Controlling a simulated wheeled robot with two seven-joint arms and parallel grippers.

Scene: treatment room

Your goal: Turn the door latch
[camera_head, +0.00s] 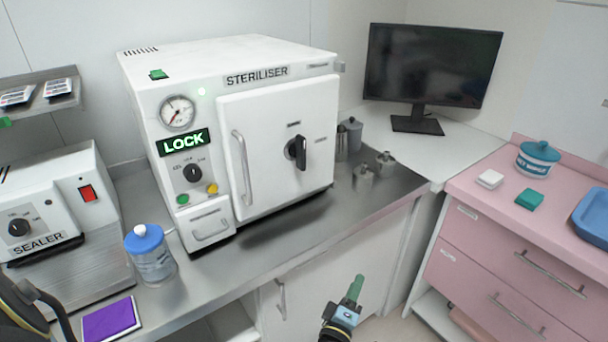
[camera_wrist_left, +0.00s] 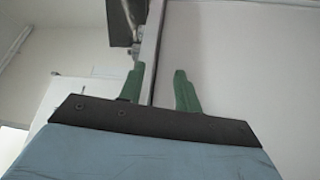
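The door latch (camera_head: 297,151) is a black knob on a round base, on the right part of the steriliser's white door (camera_head: 268,165). Its lever stands about upright. The door is shut and has a long pale handle (camera_head: 242,168) on its left side. My left gripper (camera_head: 356,288) has green fingers and is in front of and below the counter, well apart from the latch. In the left wrist view its fingers (camera_wrist_left: 160,88) are spread with nothing held between them. The latch cannot be made out in that view. My right gripper is not in view.
The white steriliser (camera_head: 230,62) stands on a steel counter (camera_head: 275,240), with a lit LOCK sign (camera_head: 184,143). A blue-lidded jar (camera_head: 150,258) and a purple pad (camera_head: 109,320) are to its left. Metal canisters (camera_head: 364,175) stand to its right. Pink drawers (camera_head: 500,250) are further right.

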